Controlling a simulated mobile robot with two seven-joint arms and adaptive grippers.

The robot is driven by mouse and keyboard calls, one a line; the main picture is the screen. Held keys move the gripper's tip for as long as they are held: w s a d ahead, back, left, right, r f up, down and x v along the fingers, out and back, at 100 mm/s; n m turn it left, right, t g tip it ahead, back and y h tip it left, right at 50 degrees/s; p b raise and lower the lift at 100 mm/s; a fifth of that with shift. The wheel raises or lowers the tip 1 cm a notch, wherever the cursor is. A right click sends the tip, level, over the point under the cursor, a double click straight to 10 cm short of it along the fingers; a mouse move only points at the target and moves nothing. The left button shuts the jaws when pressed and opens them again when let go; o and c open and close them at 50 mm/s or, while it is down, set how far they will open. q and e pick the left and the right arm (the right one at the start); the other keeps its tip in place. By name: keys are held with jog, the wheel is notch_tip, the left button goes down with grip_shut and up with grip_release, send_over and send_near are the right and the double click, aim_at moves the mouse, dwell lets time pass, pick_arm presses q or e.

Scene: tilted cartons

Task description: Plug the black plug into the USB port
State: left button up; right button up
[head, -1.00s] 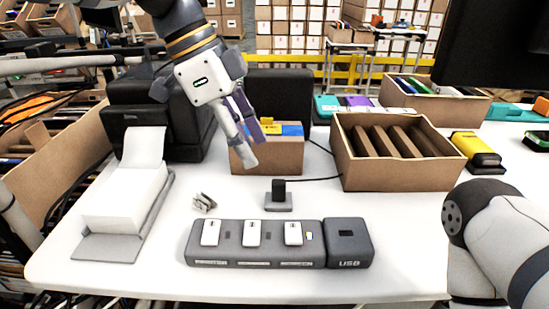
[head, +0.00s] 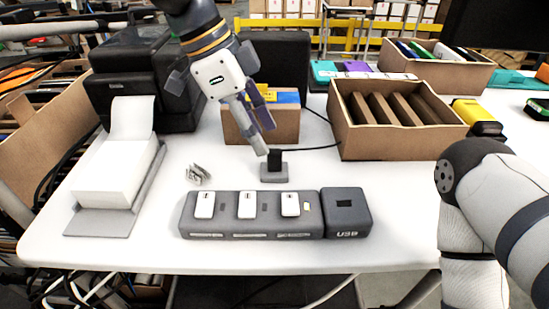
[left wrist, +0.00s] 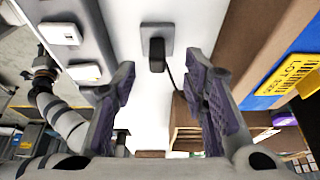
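The black plug (head: 274,159) stands upright in a small grey holder (head: 274,176) in the middle of the table, with a black cable running back from it. It also shows in the left wrist view (left wrist: 157,56), ahead of the gap between my fingers. My left gripper (head: 266,138) is open and empty, tilted down, with its fingertips close above and behind the plug; contact cannot be told. The dark USB port (head: 345,203) is in the top of a grey block marked USB (head: 347,221). My right gripper is out of view; only my right arm shows.
A grey strip with white pieces (head: 222,229) adjoins the USB block on its left. A small metallic item (head: 198,175) lies left of the holder. A cardboard box (head: 236,128) stands behind the plug, and a divided carton (head: 400,146) stands right. The table front is clear.

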aim_at(274, 160)
pick_arm(q)
jog(key=x, duration=0.5)
jog(key=shift+s+a+f, duration=0.15)
jog(key=shift+s+a, duration=0.05)
jog(key=shift+c, duration=0.6)
grip_shut()
